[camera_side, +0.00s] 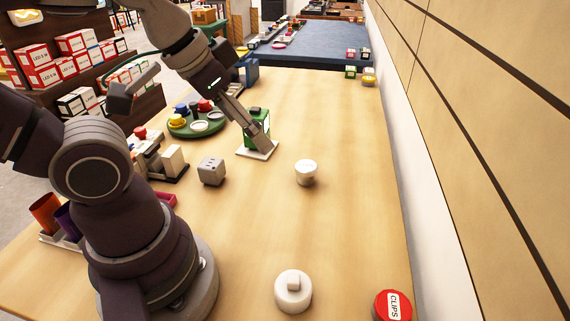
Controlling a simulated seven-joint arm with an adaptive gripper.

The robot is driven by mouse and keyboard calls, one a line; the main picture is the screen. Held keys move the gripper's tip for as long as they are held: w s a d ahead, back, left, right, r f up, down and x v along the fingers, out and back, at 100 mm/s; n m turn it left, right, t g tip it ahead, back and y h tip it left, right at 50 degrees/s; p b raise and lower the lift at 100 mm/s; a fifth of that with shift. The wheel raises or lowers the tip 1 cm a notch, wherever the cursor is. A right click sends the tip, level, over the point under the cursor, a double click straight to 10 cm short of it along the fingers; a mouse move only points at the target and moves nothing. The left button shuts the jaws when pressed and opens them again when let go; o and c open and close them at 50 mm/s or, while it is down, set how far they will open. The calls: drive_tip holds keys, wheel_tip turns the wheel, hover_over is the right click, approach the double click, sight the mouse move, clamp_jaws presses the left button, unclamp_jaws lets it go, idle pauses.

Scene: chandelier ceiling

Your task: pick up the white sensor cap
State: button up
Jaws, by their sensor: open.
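Two white round pieces stand on the wooden table, and I cannot tell for sure which is the sensor cap. One is a low white disc with a small block on top (293,293), at the front middle. The other is a small white cylinder with faint marks on its lid (306,173), near the middle. My gripper (264,147) is open, pointing down by a green box on a white plate, left of and beyond the white cylinder. It is well apart from both white pieces. The fingers hide part of the green box.
The green box (250,120) stands on its white plate (258,154). A grey cube (211,171) is left of centre. A green round tray (180,128) holds coloured pieces. A red clips tin (391,306) is front right. The table's right side is mostly clear, beside the wall.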

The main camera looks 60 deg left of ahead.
idle(0.3)
drive_tip(key=m+g, duration=0.6)
drive_tip(key=m, duration=1.5)
hover_over(294, 278)
drive_tip(key=f, duration=1)
drive_tip(key=shift+w+d, duration=0.1)
drive_tip(key=shift+d, duration=0.1)
drive_tip(key=f, duration=1)
drive_tip(key=shift+a+f, duration=0.15)
drive_tip(key=shift+a, duration=0.05)
drive_tip(key=shift+c, duration=0.3)
drive_tip(key=c, duration=1)
